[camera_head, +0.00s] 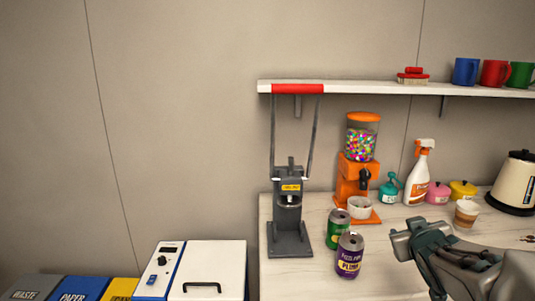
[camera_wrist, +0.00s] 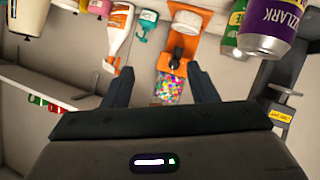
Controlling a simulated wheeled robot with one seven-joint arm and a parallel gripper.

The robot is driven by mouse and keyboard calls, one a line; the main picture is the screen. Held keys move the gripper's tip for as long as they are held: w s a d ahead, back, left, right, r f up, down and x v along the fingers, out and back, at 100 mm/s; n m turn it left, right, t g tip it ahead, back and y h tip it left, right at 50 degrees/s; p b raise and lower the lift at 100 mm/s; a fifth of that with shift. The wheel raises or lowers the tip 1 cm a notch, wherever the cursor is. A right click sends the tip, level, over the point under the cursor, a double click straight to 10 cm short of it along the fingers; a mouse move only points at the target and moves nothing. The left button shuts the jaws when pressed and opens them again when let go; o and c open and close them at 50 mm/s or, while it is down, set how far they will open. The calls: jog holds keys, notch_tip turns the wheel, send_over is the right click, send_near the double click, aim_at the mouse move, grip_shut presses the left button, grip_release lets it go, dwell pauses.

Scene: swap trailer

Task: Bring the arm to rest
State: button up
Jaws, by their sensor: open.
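My gripper (camera_head: 408,236) is at the lower right of the head view, in front of the counter's near side. Its two fingers show apart in the wrist view (camera_wrist: 160,85), with nothing between them in their grip. A purple can (camera_head: 349,256) and a green can (camera_head: 338,230) stand on the counter to the left of my gripper. In the wrist view, which is upside down, the purple can (camera_wrist: 268,28) is at the upper right and the orange candy dispenser (camera_wrist: 177,55) shows beyond the fingers.
The white counter (camera_head: 285,275) holds a grey can press (camera_head: 289,215), the orange dispenser (camera_head: 358,172), a spray bottle (camera_head: 419,175), a paper cup (camera_head: 466,213) and a kettle (camera_head: 515,182). A shelf (camera_head: 350,88) with mugs hangs above. A white box (camera_head: 205,270) and bins stand left.

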jog(key=s+a+f+g+y+p, duration=0.1)
jog(key=s+a+f+g+p, duration=0.1)
jog(key=s+a+g, duration=0.3)
jog(key=s+a+f+m+g+y+p, duration=0.1)
jog(key=s+a+g, duration=0.4)
jog(key=s+a, duration=0.7)
jog(key=shift+s+f+m+y+p, duration=0.3)
jog(key=shift+s+f+y+p, duration=0.25)
jog(key=shift+s+y+p, duration=0.4)
jog(key=shift+w, duration=0.2)
